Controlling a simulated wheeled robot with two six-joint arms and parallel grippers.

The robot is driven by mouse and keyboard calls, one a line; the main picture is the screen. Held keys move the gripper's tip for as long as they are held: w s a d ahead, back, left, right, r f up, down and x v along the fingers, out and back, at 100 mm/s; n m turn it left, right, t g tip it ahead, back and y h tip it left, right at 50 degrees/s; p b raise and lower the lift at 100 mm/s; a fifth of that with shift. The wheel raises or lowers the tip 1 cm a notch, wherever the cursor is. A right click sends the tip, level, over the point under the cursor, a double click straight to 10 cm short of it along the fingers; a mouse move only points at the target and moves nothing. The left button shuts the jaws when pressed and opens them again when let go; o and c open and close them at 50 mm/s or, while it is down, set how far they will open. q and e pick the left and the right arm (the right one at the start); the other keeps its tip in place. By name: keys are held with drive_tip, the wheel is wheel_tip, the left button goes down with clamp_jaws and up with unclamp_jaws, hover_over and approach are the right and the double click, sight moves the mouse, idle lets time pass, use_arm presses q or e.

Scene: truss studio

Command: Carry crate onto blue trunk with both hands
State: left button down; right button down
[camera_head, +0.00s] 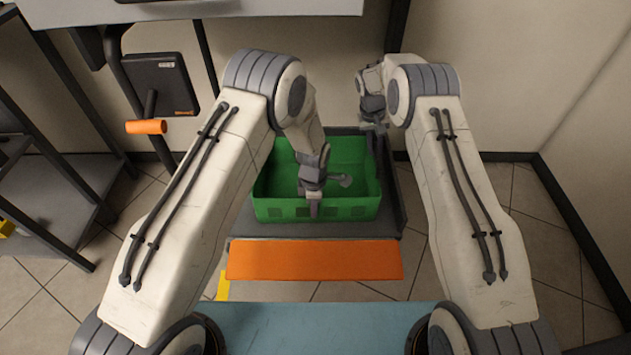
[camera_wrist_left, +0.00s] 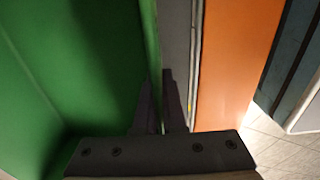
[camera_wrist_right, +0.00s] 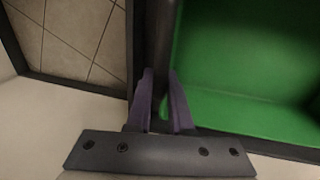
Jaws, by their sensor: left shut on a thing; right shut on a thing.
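The green crate (camera_head: 275,208) rests, as far as I can see, on a dark platform (camera_head: 300,229) between my arms, and looks empty. My left gripper (camera_head: 314,207) is shut on its near wall; the wrist view shows the fingers (camera_wrist_left: 158,105) at the rim, with the green interior (camera_wrist_left: 95,50) to the left. My right gripper (camera_head: 377,138) is shut at the crate's right side near the far corner; its fingers (camera_wrist_right: 162,105) meet at the wall beside a dark bar, partly hidden. A flat blue surface (camera_head: 310,325) lies at the bottom of the head view; I cannot tell whether it is the trunk.
An orange panel (camera_head: 315,260) runs along the platform's front. A dark shelf rack (camera_head: 55,195) and an orange handle (camera_head: 146,127) stand at the left. Walls close off the back and right. Tiled floor (camera_head: 525,250) shows at the right.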

use_arm(q)
drive_tip(key=shift+r, duration=0.1)
use_arm(e)
drive_tip(key=shift+w+r, duration=0.1)
